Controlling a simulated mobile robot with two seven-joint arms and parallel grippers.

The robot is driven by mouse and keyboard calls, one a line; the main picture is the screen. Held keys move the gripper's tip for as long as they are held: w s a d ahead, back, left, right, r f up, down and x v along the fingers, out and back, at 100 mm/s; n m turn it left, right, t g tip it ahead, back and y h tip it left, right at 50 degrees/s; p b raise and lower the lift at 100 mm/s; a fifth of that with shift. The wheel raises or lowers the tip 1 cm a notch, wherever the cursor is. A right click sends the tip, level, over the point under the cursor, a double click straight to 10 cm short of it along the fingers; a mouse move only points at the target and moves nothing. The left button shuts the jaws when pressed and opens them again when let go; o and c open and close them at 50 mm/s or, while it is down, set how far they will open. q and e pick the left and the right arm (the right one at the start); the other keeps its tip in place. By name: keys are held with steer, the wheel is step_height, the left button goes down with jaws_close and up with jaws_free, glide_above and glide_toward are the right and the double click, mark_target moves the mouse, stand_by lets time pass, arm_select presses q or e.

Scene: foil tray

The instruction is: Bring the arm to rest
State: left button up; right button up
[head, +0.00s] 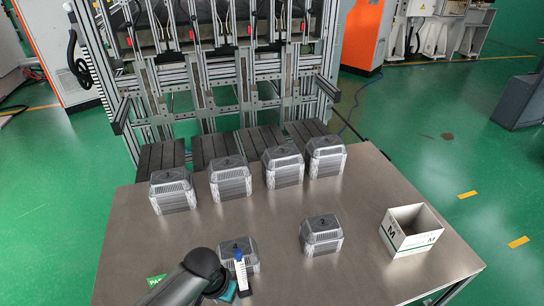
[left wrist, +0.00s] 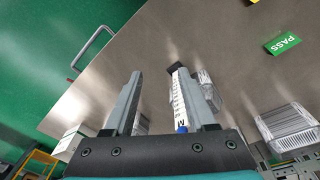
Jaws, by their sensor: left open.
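My left arm comes in from the bottom of the head view, and my left gripper (head: 237,278) is over the front of the table, beside a foil tray stack (head: 240,246) with a clear lid. In the left wrist view the gripper (left wrist: 155,75) has its two fingers apart, with no object clearly gripped between them. A slim white item (left wrist: 178,98) with a dark tip and blue end shows along the right finger; I cannot tell whether it touches. It also shows in the head view (head: 240,268). My right gripper is not in view.
Several lidded stacks (head: 230,180) line the back of the steel table (head: 350,275); another (head: 321,238) stands in the middle. An open white box (head: 408,242) marked M is at the right. A green PASS label (head: 157,281) lies front left. A metal frame (head: 230,85) stands behind.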

arm_select(q)
steer(key=s+a+f+n+b, duration=0.1)
steer(key=s+a+f+b, duration=0.15)
steer(key=s+f, duration=0.55)
steer(key=s+a+f+n+b, duration=0.1)
steer(key=s+a+f, duration=0.25)
steer(key=f, duration=0.85)
steer(key=s+a+f+b, duration=0.1)
steer(key=s+f, duration=0.3)
steer(key=s, duration=0.6)
steer(key=s+f+y+b, duration=0.1)
steer(key=s+f, duration=0.3)
steer(key=s, duration=0.6)
steer(key=shift+s+a+f+m, duration=0.2)
steer(key=shift+a+f+m, duration=0.1)
steer(key=shift+a+f, duration=0.1)
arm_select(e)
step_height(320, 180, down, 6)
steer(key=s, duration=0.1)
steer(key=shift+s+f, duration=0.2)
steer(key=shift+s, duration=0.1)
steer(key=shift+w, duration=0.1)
